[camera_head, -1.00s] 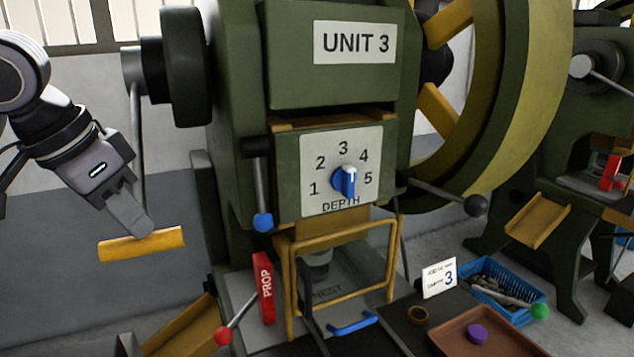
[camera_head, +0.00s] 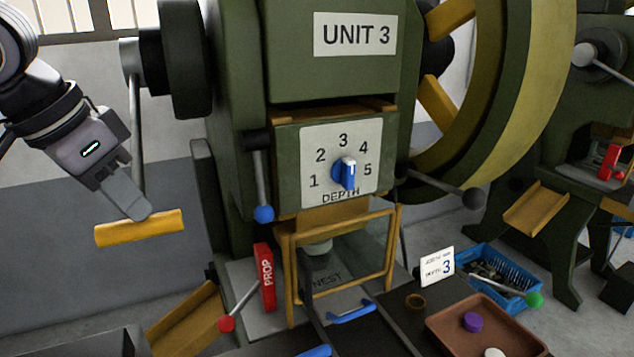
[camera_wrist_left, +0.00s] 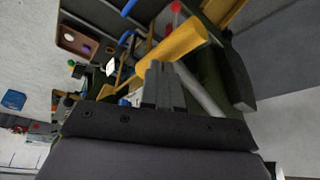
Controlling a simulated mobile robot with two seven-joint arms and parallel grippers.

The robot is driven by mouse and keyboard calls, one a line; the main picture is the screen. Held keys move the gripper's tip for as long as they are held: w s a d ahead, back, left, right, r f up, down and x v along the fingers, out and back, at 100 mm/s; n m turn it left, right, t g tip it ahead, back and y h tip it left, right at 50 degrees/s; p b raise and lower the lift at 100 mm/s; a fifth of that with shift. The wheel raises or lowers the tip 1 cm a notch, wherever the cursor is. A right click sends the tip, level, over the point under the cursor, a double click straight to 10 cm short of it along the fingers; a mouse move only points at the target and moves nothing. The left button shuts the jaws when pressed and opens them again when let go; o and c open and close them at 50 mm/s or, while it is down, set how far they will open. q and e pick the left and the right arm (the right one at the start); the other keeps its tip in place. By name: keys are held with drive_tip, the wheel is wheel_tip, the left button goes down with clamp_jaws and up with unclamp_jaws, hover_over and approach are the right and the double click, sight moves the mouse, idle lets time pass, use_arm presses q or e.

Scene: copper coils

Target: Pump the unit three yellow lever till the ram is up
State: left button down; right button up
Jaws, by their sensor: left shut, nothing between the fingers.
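The yellow lever (camera_head: 139,228) hangs at the left of the unit three press (camera_head: 225,90), a yellow crossbar on a grey rod. My left gripper (camera_head: 135,208) is shut and empty, its tips at the crossbar's upper side. In the left wrist view the shut fingers (camera_wrist_left: 163,85) come right up to the yellow crossbar (camera_wrist_left: 172,52); I cannot tell whether they touch. The ram (camera_head: 318,247) shows as a short grey cylinder behind the yellow guard frame (camera_head: 290,280), above the nest plate; its height is hard to judge. My right gripper is out of view.
A red PROP block (camera_head: 264,278) stands left of the guard. The depth dial (camera_head: 344,173) sits above it. A blue basket (camera_head: 500,272) and brown tray (camera_head: 450,325) are at lower right.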

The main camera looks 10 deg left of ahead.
sight(139, 232)
use_arm(q)
drive_tip(key=shift+f, duration=0.4)
drive_tip(key=f+b, duration=0.1)
drive_tip(key=w+f+b, duration=0.1)
drive_tip(key=f, duration=0.1)
drive_tip(key=a+f+b, duration=0.1)
drive_tip(key=f+b, duration=0.1)
drive_tip(key=shift+w+f, duration=0.1)
drive_tip(key=shift+w, duration=0.15)
drive_tip(key=shift+a+f, duration=0.1)
drive_tip(key=shift+w+a+f+b, duration=0.3)
drive_tip(key=shift+w+f+b, duration=0.1)
drive_tip(key=shift+w+f, duration=0.25)
drive_tip(key=shift+w+a+f+b, duration=0.25)
drive_tip(key=shift+w+f+b, duration=0.2)
drive_tip(key=shift+f, duration=0.25)
drive_tip(key=shift+w+a+f+b, duration=0.3)
drive_tip(key=shift+w+f+b, duration=0.1)
drive_tip(key=shift+w+f, duration=0.25)
drive_tip(key=shift+s, duration=0.1)
drive_tip(key=shift+f, duration=0.1)
